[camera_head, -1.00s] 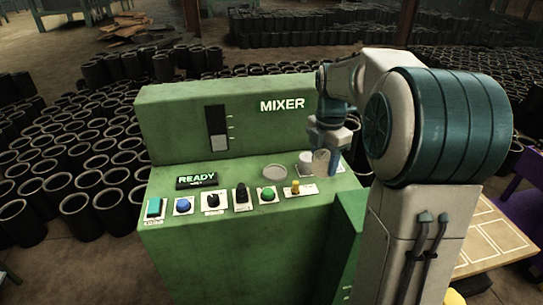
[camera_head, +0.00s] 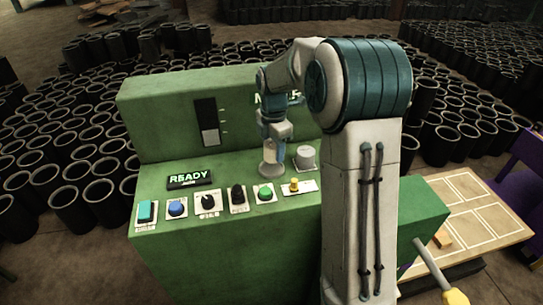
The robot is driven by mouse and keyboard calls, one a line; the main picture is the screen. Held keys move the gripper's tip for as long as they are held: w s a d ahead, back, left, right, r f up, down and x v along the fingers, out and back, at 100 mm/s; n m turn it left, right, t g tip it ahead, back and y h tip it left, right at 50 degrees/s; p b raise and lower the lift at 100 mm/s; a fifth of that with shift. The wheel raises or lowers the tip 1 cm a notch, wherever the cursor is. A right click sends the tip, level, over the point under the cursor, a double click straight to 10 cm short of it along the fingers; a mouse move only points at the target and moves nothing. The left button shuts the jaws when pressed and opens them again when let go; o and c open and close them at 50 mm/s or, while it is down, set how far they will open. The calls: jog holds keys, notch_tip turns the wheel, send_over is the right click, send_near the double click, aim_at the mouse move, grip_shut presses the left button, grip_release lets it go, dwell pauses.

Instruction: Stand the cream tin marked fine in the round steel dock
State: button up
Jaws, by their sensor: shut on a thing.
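My gripper (camera_head: 272,148) is over the top of the green mixer console, with its fingers pointing down. It is shut on a small pale cream tin (camera_head: 269,153), which is upright and partly hidden by the fingers. No marking on the tin can be read. The round steel dock (camera_head: 269,170) is directly below the tin on the console top. I cannot tell whether the tin's base touches the dock or hangs just above it.
A grey cylinder (camera_head: 305,156) stands on the console just right of my gripper. A row of buttons and knobs (camera_head: 208,201) lines the console's front, with a yellow button (camera_head: 294,186) near the dock. A READY display (camera_head: 189,178) is lit. A wooden board (camera_head: 475,235) lies at right.

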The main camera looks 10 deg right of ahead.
aim_at(272, 159)
jog(key=shift+w+a+f, duration=0.2)
jog(key=shift+a, duration=0.05)
jog(key=shift+f+p, duration=0.35)
jog(key=shift+f, duration=1.65)
jog(key=shift+f, duration=0.15)
jog(key=o, duration=1.1)
